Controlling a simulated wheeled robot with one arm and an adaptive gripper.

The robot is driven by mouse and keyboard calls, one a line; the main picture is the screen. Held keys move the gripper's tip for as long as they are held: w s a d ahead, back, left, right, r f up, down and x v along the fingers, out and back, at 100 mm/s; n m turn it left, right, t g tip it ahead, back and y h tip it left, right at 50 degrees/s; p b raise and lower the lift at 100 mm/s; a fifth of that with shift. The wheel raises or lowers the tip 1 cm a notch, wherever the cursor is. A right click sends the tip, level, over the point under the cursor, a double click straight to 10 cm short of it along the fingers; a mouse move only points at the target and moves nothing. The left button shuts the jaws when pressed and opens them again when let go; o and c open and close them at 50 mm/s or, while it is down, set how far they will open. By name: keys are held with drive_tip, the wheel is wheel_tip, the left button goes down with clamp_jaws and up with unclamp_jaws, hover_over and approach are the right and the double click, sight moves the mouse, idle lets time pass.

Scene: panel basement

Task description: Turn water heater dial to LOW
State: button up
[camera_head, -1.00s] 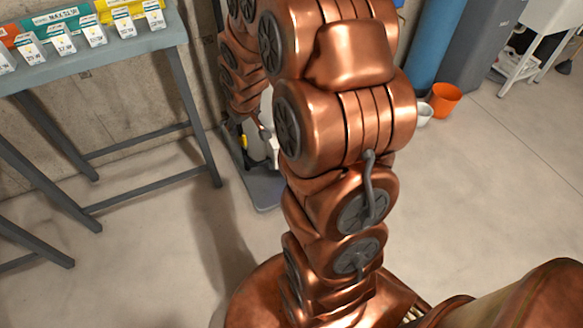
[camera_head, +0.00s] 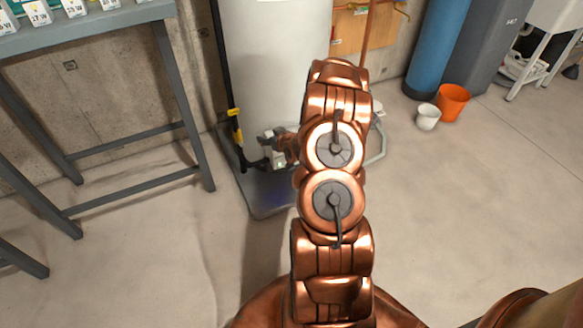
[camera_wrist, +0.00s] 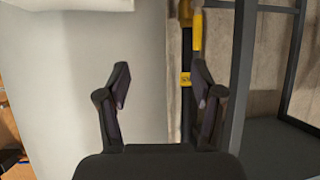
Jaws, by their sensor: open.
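The water heater is a tall pale cylinder (camera_head: 275,60) by the wall in the head view. Low on its front is a small whitish control box (camera_head: 275,150), partly covered by my arm. No dial or LOW mark can be made out. My gripper (camera_wrist: 160,85) shows in the wrist view, open, with two dark fingers apart and nothing between them. Behind them is the pale heater side (camera_wrist: 75,80) on the left, with the wall and a black-and-yellow pipe right of it. The control box is not discernible there. In the head view, my arm hides the gripper.
A grey metal table (camera_head: 110,22) with tagged items stands left of the heater; its frame (camera_wrist: 240,70) shows in the wrist view. A black pipe with a yellow handle (camera_head: 234,125) runs beside the heater. An orange bucket (camera_head: 453,103) and white pot (camera_head: 428,117) stand right.

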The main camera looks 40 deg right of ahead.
drive_tip(key=s+d+f+m+t+h+b, duration=0.25)
drive_tip(key=s+f+b, duration=0.25)
drive_tip(key=f, duration=0.4)
drive_tip(key=s+d+f+m+t+h+b, duration=0.15)
drive_tip(key=s+d+f+b, duration=0.25)
drive_tip(key=f, duration=0.5)
drive_tip(key=shift+t+y, duration=0.3)
drive_tip(key=shift+t, duration=0.1)
drive_tip(key=shift+b+x, duration=1.8)
drive_tip(key=shift+x, duration=1.9)
drive_tip(key=shift+d, duration=0.1)
drive_tip(key=c, duration=1.1)
